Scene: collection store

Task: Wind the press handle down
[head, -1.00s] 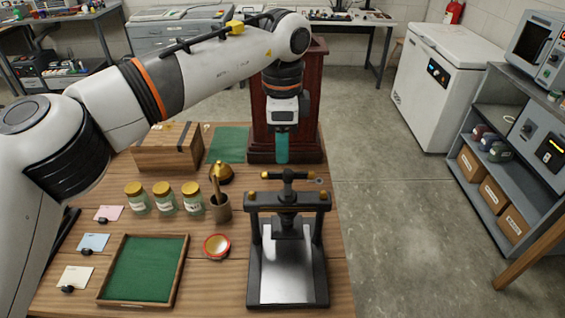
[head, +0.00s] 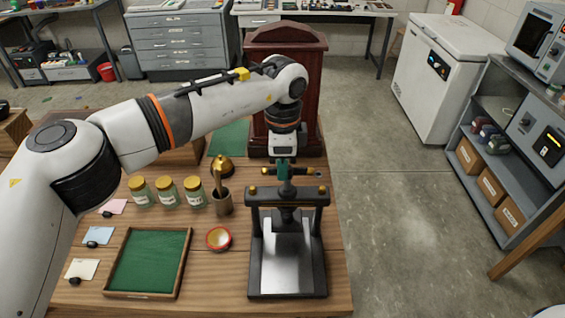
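The black press (head: 287,196) stands on the front right of the wooden table, with a shiny plate (head: 287,270) on its base. Its crossbar handle (head: 308,172) is at the top of the screw, and its middle is partly hidden by my gripper. My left gripper (head: 285,176) reaches down from above with its teal fingers at the middle of the handle. The fingers overlap the handle in the picture; I cannot tell whether they have closed on it. My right gripper is not in view.
A dark red wooden case (head: 283,60) stands close behind the press. Open floor lies right of the table.

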